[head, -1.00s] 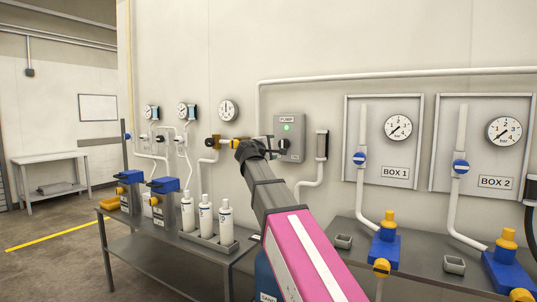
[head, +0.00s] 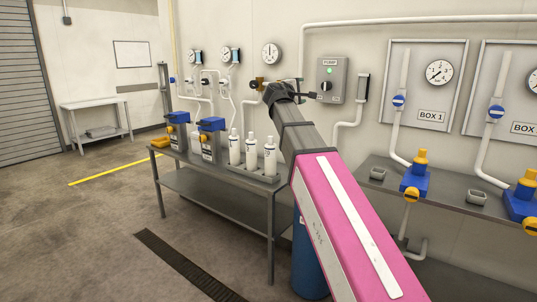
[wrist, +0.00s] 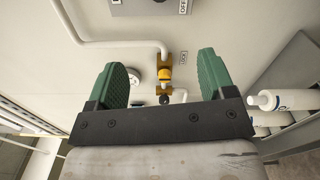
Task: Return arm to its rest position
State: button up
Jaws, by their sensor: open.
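My arm, with a pink link and dark grey end, reaches up and forward from the lower right of the head view towards the wall by the PUMP box (head: 331,79). In the wrist view my gripper (wrist: 164,82) has two green fingers spread wide apart, with nothing held between them. A brass-coloured valve fitting (wrist: 165,74) on a white wall pipe shows beyond the gap between the fingers, apart from them.
A grey bench (head: 215,181) under the arm holds white bottles (head: 251,151) and blue-and-yellow units (head: 211,125). Right of the arm, a shelf (head: 390,181) carries small trays and blue valves below the BOX 1 panel (head: 426,95). A blue cylinder (head: 307,262) stands below. Floor at left is clear.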

jog(key=s+d+f+m+g+y, duration=0.1)
jog(key=s+d+f+m+g, duration=0.1)
jog(key=f, duration=1)
jog(key=s+d+f+m+g+y, duration=0.2)
jog(key=s+f+g, duration=0.1)
jog(key=f, duration=0.8)
jog(key=s+d+f+m+g+y, duration=0.1)
jog(key=s+d+f+m+g, duration=0.1)
jog(key=f, duration=1)
jog(key=s+f+m+g+y, duration=0.6)
jog(key=s+f, duration=1.5)
jog(key=f, duration=0.5)
jog(key=shift+s+d+m+g+y, duration=0.15)
jog(key=shift+s+m+g+y, duration=0.2)
jog(key=shift+g, duration=0.45)
